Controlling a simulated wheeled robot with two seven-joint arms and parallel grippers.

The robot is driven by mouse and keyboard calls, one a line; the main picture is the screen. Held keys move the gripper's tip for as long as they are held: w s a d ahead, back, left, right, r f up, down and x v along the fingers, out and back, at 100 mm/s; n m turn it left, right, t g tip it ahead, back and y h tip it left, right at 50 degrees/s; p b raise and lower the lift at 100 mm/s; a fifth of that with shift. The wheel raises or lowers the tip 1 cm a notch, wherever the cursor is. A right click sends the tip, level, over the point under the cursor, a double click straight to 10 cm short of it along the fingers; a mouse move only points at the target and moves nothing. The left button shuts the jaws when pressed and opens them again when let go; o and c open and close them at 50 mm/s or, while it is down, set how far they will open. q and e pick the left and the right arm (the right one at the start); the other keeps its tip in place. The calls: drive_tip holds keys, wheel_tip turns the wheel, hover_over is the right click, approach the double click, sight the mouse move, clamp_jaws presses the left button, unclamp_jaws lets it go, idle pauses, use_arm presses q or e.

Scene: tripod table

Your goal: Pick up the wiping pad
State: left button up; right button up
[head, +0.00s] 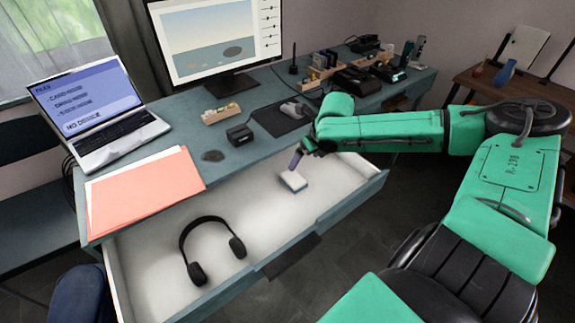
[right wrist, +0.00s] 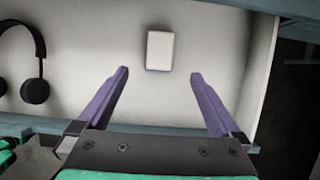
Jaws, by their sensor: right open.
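The wiping pad (head: 293,181) is a small block with a white top and a blue-grey edge, lying on the floor of the open white drawer (head: 150,250). In the right wrist view the pad (right wrist: 160,50) lies ahead of the fingertips, roughly centred between their lines. My right gripper (head: 296,160) is above the drawer, close to the pad, with a purple finger pointing down. In the right wrist view its two purple fingers (right wrist: 160,72) are wide apart with nothing between them. My left gripper is not in view.
Black headphones (head: 209,250) lie in the drawer left of the pad. The desk (head: 240,155) overhangs the drawer's back and carries a laptop (head: 95,112), red folder (head: 145,188), monitor (head: 215,40), mouse (head: 291,109) and small items. The drawer floor around the pad is clear.

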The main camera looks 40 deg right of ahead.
sight(294, 178)
use_arm(q)
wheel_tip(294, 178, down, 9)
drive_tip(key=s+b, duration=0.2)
drive_tip(key=b, duration=0.6)
use_arm(e)
drive_tip(key=x, duration=0.3)
drive_tip(key=s+x, duration=0.1)
drive_tip(key=x, duration=0.1)
drive_tip(key=shift+f, duration=0.25)
drive_tip(key=b+x, duration=0.1)
drive_tip(key=x, duration=0.2)
drive_tip(key=shift+w+d, duration=0.1)
drive_tip(key=shift+w, duration=0.05)
drive_tip(key=shift+w+f, duration=0.25)
drive_tip(key=b+x, duration=0.2)
drive_tip(key=x, duration=0.2)
drive_tip(key=shift+f, duration=0.15)
drive_tip(key=shift+w+f, duration=0.2)
drive_tip(key=shift+w, duration=0.1)
drive_tip(key=shift+s+r, duration=0.1)
drive_tip(key=c, duration=0.4)
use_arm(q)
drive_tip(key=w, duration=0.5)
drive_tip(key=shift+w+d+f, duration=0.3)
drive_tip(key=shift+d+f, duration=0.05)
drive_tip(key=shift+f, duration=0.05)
use_arm(e)
drive_tip(key=c, duration=0.9)
